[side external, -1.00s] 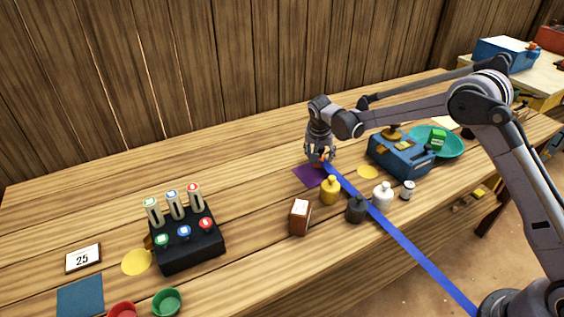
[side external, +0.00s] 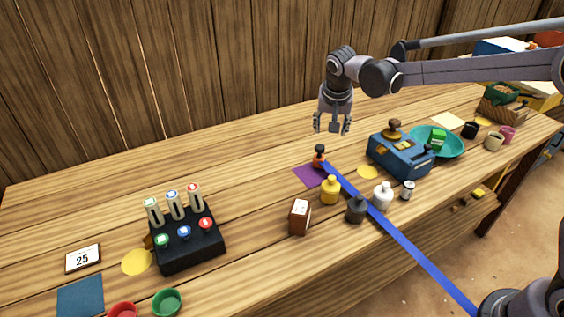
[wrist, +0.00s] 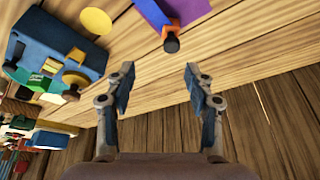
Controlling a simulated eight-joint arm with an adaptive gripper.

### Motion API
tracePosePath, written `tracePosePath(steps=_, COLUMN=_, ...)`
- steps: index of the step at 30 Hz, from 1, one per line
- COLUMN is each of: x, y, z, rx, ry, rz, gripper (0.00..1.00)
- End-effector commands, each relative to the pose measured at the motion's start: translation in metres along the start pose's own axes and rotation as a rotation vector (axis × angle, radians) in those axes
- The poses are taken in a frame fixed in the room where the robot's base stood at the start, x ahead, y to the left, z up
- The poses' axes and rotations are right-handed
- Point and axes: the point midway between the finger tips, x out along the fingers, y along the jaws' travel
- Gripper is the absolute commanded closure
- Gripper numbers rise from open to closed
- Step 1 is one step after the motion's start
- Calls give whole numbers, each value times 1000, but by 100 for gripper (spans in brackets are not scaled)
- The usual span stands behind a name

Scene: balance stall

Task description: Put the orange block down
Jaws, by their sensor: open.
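The orange block (side external: 320,163) has a black knob on top and stands upright at the purple mat (side external: 308,178), by the end of a blue strip. I cannot tell exactly how much of its base rests on the mat or strip. In the wrist view the orange block (wrist: 169,29) shows near the top edge, beside the purple mat (wrist: 192,8). My gripper (side external: 332,128) is open and empty, above the block and apart from it. Its two spread fingers (wrist: 159,75) have nothing between them in the wrist view.
A blue box (side external: 400,157) with a brown knob and a teal dish (side external: 455,147) stand to the right. Yellow (side external: 330,192), black (side external: 356,211) and white (side external: 382,198) bottle-like pieces stand in front. A black rack (side external: 190,245) is at left. The table behind the mat is clear.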

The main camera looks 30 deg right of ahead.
Motion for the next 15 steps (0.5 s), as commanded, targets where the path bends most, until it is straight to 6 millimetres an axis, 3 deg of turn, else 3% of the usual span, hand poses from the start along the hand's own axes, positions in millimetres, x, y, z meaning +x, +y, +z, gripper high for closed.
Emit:
tracePosePath(steps=1, x=-16, y=12, z=4, rx=-28, ry=2, rz=-19, gripper=46)
tracePosePath(steps=6, x=-54, y=47, z=23, rx=-137, ry=16, rz=-82, gripper=46)
tracePosePath(steps=15, x=-100, y=108, z=75, rx=-319, ry=66, rz=-186, gripper=46)
